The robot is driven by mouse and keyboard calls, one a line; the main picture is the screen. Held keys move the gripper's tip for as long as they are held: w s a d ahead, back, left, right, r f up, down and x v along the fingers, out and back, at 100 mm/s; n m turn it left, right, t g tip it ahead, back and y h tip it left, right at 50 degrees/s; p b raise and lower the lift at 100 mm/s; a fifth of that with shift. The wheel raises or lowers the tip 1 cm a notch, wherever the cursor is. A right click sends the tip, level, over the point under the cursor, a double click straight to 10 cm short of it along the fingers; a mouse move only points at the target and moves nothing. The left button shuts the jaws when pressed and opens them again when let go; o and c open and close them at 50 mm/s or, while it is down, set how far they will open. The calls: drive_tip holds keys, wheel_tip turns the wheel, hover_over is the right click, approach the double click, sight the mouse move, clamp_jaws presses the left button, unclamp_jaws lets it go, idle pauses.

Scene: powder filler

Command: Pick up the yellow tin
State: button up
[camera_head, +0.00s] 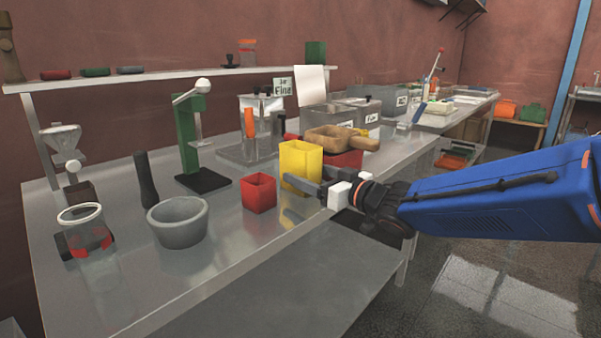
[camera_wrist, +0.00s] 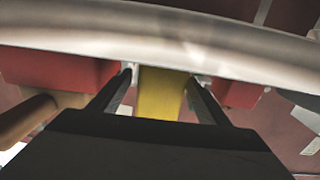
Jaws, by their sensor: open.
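The yellow tin (camera_head: 300,163) is a square, open-topped box standing upright near the front edge of the metal bench. My gripper (camera_head: 308,182) reaches in from the right at the tin's level, with its fingers open and beside the tin. In the wrist view the yellow tin (camera_wrist: 160,97) shows as a yellow face between the two dark fingers. A narrow gap seems to show on each side, but I cannot tell whether either finger touches it. The tin's lower part is partly hidden by the near finger in the head view.
A small red tin (camera_head: 259,193) stands left of the yellow tin, and another red container (camera_head: 345,160) is close behind it. A wooden scoop (camera_head: 335,138) lies above that one. A grey bowl (camera_head: 178,222) and a green press (camera_head: 190,132) stand further left. The bench front between is clear.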

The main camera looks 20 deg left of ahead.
sight(290, 166)
drive_tip(key=shift+x, duration=3.35)
drive_tip(key=shift+r, duration=0.1)
drive_tip(key=c, duration=1.3)
